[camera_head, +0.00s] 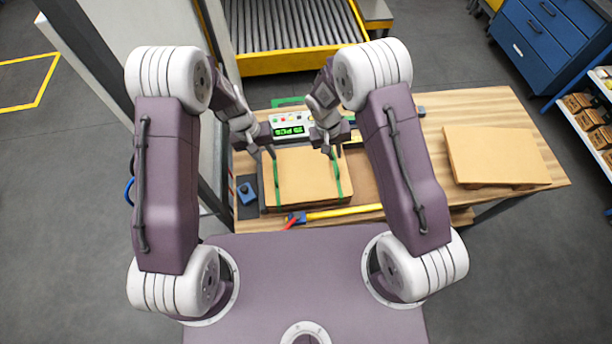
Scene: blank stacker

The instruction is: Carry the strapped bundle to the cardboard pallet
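The strapped bundle (306,182) is a flat, light-brown stack with two green straps, lying in a dark-edged tray or fixture on the wooden table. The cardboard pallet (494,157) is a flat tan slab on feet at the right of the table; its top is bare. My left gripper (262,153) is at the bundle's far left corner, fingers apart. My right gripper (332,153) is above the bundle's far right part, near the right strap, fingers apart. I cannot tell whether either touches the bundle. Both look empty.
A device with a green display (290,131) stands behind the bundle. A yellow bar (345,211) runs along the tray's front, and a small blue block (247,193) lies at its left. A roller conveyor (295,30) is beyond the table. Table surface is clear between bundle and pallet.

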